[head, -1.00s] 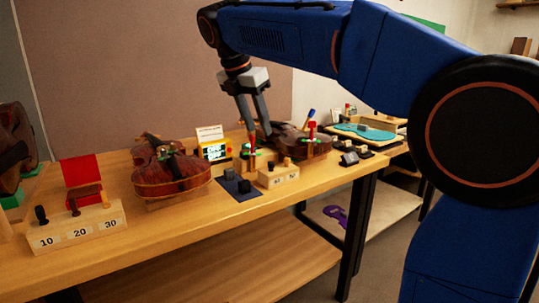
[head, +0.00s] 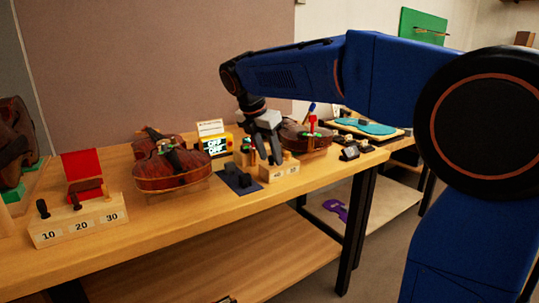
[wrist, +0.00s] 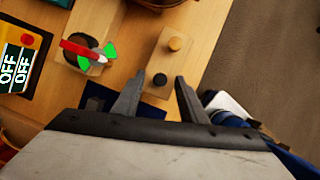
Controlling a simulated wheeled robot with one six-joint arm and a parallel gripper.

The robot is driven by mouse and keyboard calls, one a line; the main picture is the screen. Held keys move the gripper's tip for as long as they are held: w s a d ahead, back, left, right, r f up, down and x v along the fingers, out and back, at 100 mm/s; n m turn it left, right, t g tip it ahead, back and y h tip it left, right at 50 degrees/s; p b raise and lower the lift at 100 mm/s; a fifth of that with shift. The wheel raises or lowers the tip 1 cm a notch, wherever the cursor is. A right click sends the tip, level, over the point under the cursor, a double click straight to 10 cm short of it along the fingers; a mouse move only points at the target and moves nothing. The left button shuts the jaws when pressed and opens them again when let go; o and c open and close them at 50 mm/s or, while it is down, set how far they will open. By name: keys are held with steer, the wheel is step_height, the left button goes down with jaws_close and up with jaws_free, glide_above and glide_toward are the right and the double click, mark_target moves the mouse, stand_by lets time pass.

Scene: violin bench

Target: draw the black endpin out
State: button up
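A display (wrist: 14,62) reading OFF and a red pointer (wrist: 82,50) with green marks are close by. A dark blue mat (head: 238,180) lies beside the block. Violin bodies (head: 172,172) stand to both sides. A second peg block (head: 80,225) is at the left.

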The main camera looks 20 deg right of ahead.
steer(key=c, duration=1)
jaws_close()
